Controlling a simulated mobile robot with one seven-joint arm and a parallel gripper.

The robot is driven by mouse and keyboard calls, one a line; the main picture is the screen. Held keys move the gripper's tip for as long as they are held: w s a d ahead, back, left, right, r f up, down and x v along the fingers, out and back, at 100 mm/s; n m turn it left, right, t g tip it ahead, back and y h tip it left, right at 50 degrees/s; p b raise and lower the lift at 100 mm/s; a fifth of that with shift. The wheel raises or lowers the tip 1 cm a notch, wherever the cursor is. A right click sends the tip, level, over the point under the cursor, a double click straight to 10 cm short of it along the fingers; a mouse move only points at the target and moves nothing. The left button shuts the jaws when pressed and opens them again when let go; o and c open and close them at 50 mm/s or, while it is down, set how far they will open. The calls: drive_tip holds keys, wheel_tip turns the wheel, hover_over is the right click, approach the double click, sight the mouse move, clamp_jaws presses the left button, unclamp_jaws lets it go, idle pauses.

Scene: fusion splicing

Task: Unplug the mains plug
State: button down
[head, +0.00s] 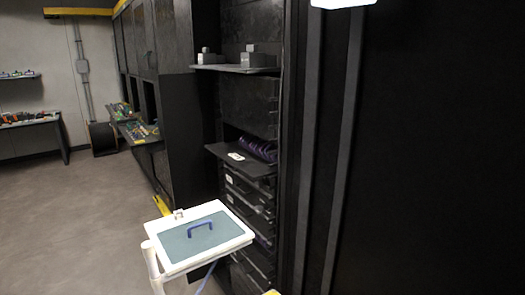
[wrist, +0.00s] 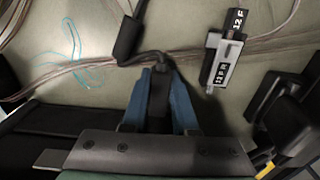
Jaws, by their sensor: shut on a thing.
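In the wrist view my gripper (wrist: 160,76) has its two blue fingers closed on the sides of a black plug-like body (wrist: 158,98), which I take to be the mains plug. A dark cord leaves its top end and bends to the left toward a thicker black piece (wrist: 126,40). The lower end of the plug is hidden behind my gripper's dark body, and I cannot tell whether it sits in a socket. I cannot make out my gripper or the plug in the head view.
In the wrist view, a grey-and-black labelled part (wrist: 222,62) and black blocks (wrist: 286,112) stand to the right; clear cables (wrist: 85,62) cross behind. The head view shows a white-rimmed tray (head: 168,250) with a blue handle (head: 200,227) before a dark rack (head: 248,105). Open floor (head: 70,210) lies left.

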drive_tip(key=shift+f+b, duration=0.35)
drive_tip(key=shift+f, duration=0.3)
drive_tip(key=c, duration=0.6)
unclamp_jaws()
drive_tip(key=shift+r, duration=0.15)
wheel_tip(320, 180, up, 13)
drive_tip(key=w+r+m+t, duration=0.7)
drive_tip(key=w+r+t, duration=0.1)
drive_tip(key=w+r, duration=0.85)
drive_tip(key=w+r+m+t, duration=0.3)
drive_tip(key=w+r, duration=0.1)
drive_tip(key=r, duration=0.5)
drive_tip(key=w+r+m+t, duration=0.3)
drive_tip(key=r, duration=0.5)
wheel_tip(320, 180, up, 19)
drive_tip(key=s+a+m+t, duration=0.2)
drive_tip(key=m+t, duration=0.4)
drive_tip(key=t, duration=0.1)
drive_tip(key=s+a+r+m+t, duration=0.1)
drive_tip(key=s+r+m+t, duration=0.2)
drive_tip(key=s+r, duration=0.2)
drive_tip(key=s+r+m+t, duration=0.3)
drive_tip(key=s+r, duration=0.2)
drive_tip(key=r, duration=0.7)
drive_tip(key=shift+s+a, duration=0.3)
drive_tip(key=shift+a, duration=0.1)
